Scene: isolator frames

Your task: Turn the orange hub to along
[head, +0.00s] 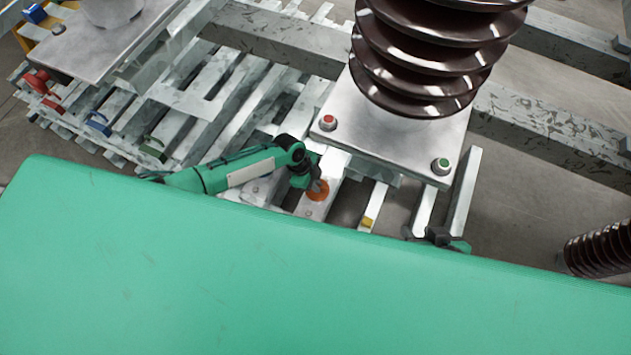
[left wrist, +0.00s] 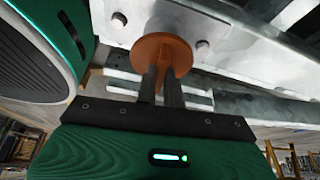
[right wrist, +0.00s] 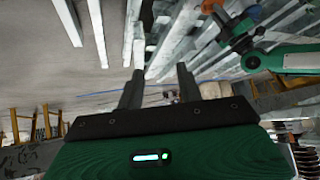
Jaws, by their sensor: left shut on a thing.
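The orange hub (head: 317,191) is a round disc on a pale metal bar in the middle of the head view. In the left wrist view the orange hub (left wrist: 162,50) shows its disc and a raised fin. My left gripper (head: 314,183) is at the hub; in the left wrist view its two dark fingers (left wrist: 163,72) are shut on the fin. My right gripper (head: 452,243) is away to the right, partly hidden by the green edge. In the right wrist view its fingers (right wrist: 158,72) are apart with nothing between them.
A brown ribbed insulator (head: 430,60) stands on a metal plate (head: 370,125) with red and green buttons behind the hub. A yellow block (head: 367,222) sits on a bar to the right. Metal slats (head: 215,105) lie left. A wide green surface (head: 250,280) fills the front.

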